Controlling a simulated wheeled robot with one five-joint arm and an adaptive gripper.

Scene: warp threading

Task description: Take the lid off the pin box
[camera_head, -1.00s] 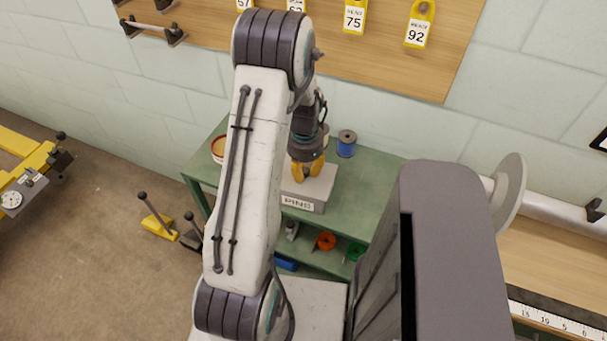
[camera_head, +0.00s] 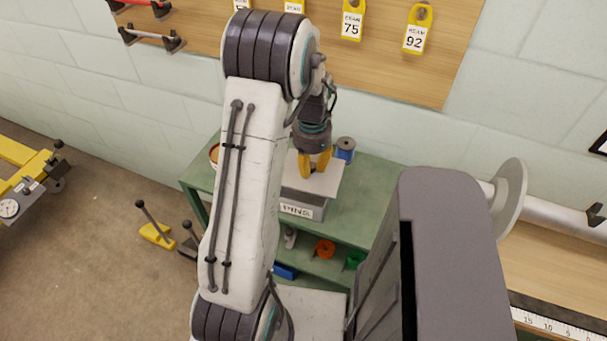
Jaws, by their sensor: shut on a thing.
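The grey pin box (camera_head: 303,211), with a white PINS label on its front, stands on the top of the green bench. Its pale grey lid (camera_head: 322,183) is over the box and looks raised a little above it, though the gap is hard to make out. My gripper (camera_head: 314,170), with yellow fingers, points down and is shut on the top of the lid. The grip point itself is partly hidden by the fingers, and my arm hides the left side of the box.
A blue spool (camera_head: 345,150) stands behind the box to the right. A round reddish-rimmed container (camera_head: 214,154) is at the left, partly behind my arm. The green bench top (camera_head: 375,180) is clear on the right. Coloured spools (camera_head: 325,249) lie on the shelf below.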

